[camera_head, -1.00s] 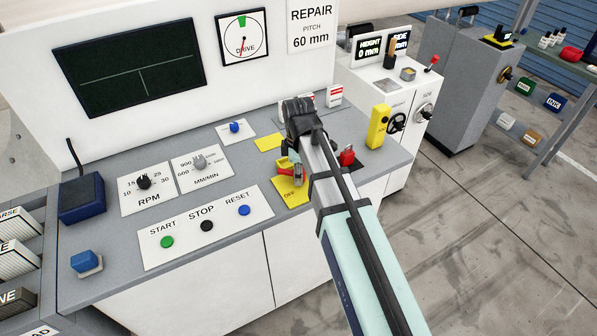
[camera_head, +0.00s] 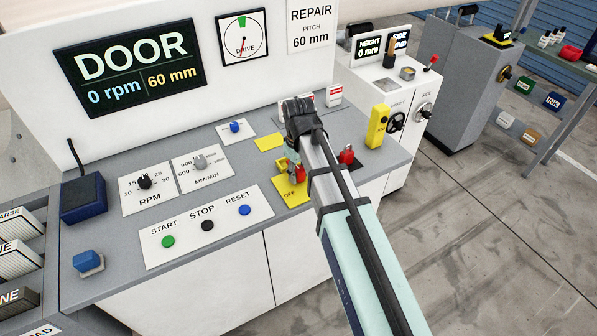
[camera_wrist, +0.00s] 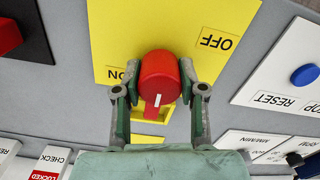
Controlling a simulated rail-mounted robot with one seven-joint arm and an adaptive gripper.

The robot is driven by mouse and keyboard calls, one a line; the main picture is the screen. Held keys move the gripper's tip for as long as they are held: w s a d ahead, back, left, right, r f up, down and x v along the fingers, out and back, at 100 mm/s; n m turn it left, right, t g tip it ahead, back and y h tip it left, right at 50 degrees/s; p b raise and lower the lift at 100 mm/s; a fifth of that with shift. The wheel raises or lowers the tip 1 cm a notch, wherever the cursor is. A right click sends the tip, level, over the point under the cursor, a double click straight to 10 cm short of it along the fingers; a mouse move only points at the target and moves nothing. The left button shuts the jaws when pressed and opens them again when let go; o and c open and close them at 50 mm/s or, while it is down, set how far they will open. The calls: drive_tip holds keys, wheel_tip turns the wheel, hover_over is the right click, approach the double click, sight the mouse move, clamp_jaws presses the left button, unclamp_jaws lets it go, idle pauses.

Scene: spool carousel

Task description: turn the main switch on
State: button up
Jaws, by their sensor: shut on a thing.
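The main switch is a red rotary knob (camera_wrist: 158,74) with a white mark on its handle, on a yellow plate (camera_wrist: 115,30) lettered ON and OFF. In the wrist view the handle and its mark point down toward my gripper (camera_wrist: 160,92). My gripper's two fingers are closed on the knob from either side. In the head view the red handle (camera_head: 300,174) stands upright over the yellow plate, partly hidden by my arm. The display (camera_head: 130,68) is lit and reads DOOR, 0 rpm, 60 mm.
START, STOP and RESET buttons (camera_head: 207,225) lie left of the switch. In the wrist view a LOCKED/CHECK label (camera_wrist: 46,165) is at lower left.

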sight(299, 169)
drive_tip(key=shift+s+f+m, duration=0.1)
drive_tip(key=shift+m, duration=0.2)
drive_tip(key=o, duration=1.1)
drive_tip(key=shift+o, duration=0.2)
drive_tip(key=shift+r, duration=0.2)
wheel_tip(299, 169, up, 12)
drive_tip(key=shift+f, duration=0.15)
drive_tip(key=shift+f, duration=0.1)
